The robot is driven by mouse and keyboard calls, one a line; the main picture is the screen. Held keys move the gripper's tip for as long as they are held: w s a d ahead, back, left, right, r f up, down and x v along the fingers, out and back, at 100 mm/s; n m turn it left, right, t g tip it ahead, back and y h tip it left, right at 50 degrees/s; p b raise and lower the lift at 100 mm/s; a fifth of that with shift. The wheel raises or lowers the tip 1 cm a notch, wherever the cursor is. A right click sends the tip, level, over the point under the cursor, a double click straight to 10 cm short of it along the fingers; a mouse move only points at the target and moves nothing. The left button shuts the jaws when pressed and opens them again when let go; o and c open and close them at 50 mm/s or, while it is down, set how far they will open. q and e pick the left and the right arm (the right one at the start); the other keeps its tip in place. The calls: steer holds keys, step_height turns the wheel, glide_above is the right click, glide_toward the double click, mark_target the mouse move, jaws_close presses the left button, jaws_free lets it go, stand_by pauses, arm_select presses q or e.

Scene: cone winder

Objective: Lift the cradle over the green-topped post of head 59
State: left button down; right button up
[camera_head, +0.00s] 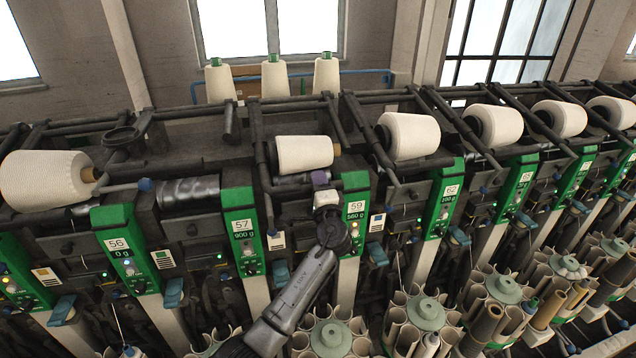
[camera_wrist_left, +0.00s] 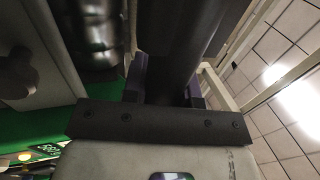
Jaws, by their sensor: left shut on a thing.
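The green-topped post of head 59 (camera_head: 355,181) stands just right of my left gripper (camera_head: 321,180) in the head view. A cream cone (camera_head: 304,154) lies in the dark cradle (camera_head: 262,150), up and left of that post. My left gripper has its purple fingers shut at the cradle's front right, below the cone; the head view hides the exact hold. In the left wrist view a thick dark bar (camera_wrist_left: 180,45), apparently the cradle's handle, runs between the purple fingers (camera_wrist_left: 166,85). My right gripper is not in view.
Post 57 (camera_head: 238,198) stands to the left and post 62 (camera_head: 452,172) to the right, with more cones in cradles along the machine. Several cones (camera_head: 274,78) stand on top behind. Round magazines (camera_head: 331,337) crowd the lower front.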

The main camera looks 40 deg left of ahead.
arm_select(q)
steer(key=shift+g+h, duration=0.7)
steer(key=shift+h, duration=0.2)
steer(key=r+p, duration=0.3)
steer(key=p, duration=0.1)
steer(key=s+d+r+p, duration=0.1)
steer(key=r+p, duration=0.6)
steer(key=p, duration=0.1)
steer(key=shift+s+d+r, duration=0.15)
steer(key=shift+d+r, duration=0.1)
steer(key=shift+d, duration=0.1)
steer(key=shift+r+p, duration=0.35)
steer(key=shift+r, duration=0.05)
steer(key=c, duration=0.9)
jaws_free()
steer(key=shift+f, duration=0.1)
steer(key=b+v, duration=0.3)
steer(key=v, duration=1)
steer(key=shift+s+d+b, duration=0.25)
steer(key=shift+d+b, duration=0.05)
steer(key=shift+b, duration=0.1)
